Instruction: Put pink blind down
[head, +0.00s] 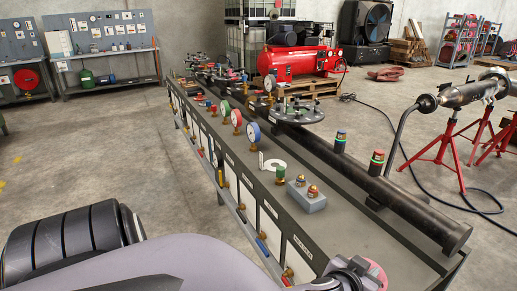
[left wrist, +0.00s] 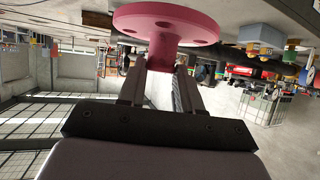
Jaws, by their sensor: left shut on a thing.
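The pink blind (left wrist: 165,22) is a round flange with holes on a short neck. In the left wrist view my left gripper (left wrist: 161,70) is shut on its neck, with the disc beyond the fingertips. In the head view the pink blind (head: 377,274) shows only in part, at the bottom edge beside my left gripper (head: 350,272), near the front end of the long bench (head: 345,228). The gripper hides part of it there. I cannot tell whether the blind touches the bench. My right gripper is in neither view.
Bare bench top lies in front of the block.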

